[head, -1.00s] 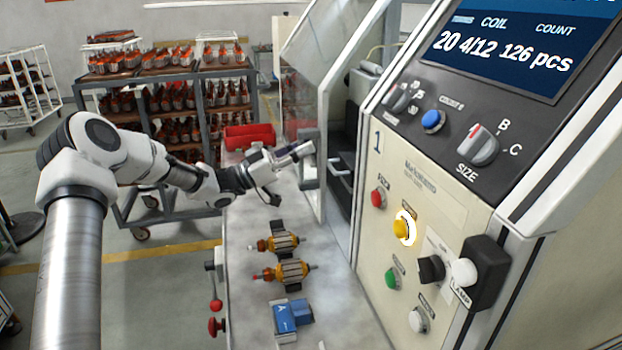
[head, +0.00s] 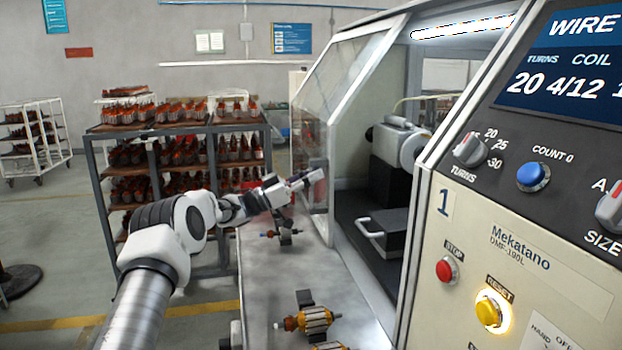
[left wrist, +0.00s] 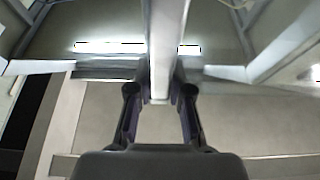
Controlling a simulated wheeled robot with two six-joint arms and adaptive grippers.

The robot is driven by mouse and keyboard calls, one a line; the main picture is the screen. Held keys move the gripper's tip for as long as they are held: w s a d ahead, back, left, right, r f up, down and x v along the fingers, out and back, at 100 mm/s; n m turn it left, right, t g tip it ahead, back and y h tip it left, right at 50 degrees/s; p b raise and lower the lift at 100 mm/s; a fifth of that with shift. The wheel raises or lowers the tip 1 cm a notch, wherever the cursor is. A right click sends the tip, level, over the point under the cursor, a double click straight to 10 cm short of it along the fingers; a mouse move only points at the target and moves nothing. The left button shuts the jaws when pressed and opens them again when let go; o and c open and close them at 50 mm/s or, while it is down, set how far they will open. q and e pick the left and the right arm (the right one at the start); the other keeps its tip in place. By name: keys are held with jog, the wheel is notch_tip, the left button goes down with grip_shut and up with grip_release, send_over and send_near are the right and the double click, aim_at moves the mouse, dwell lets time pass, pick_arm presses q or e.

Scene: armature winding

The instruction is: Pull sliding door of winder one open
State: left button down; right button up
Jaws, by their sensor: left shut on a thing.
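The sliding door (head: 350,75) of winder one is a clear panel in a pale frame. It stands at the far left end of the machine's front, and the opening beside it shows the inside of the winder. My left gripper (head: 318,175) is at the door's lower upright edge. In the left wrist view, my left gripper (left wrist: 160,105) is shut on a pale upright bar, the door handle (left wrist: 165,50), which lies between its two dark fingers. Winder one's control panel (head: 520,225), marked 1, fills the right. My right gripper is not in view.
Armatures lie on the grey worktop (head: 275,290): one (head: 283,232) below my left gripper and another (head: 312,318) near the front. A rack (head: 190,130) full of armatures stands behind. Inside the winder is a dark block with a white handle (head: 368,232).

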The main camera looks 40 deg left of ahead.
pick_arm(q)
jog(key=c, duration=1)
grip_release()
jog(key=shift+s, duration=0.1)
jog(key=shift+c, duration=0.2)
jog(key=v, duration=1.2)
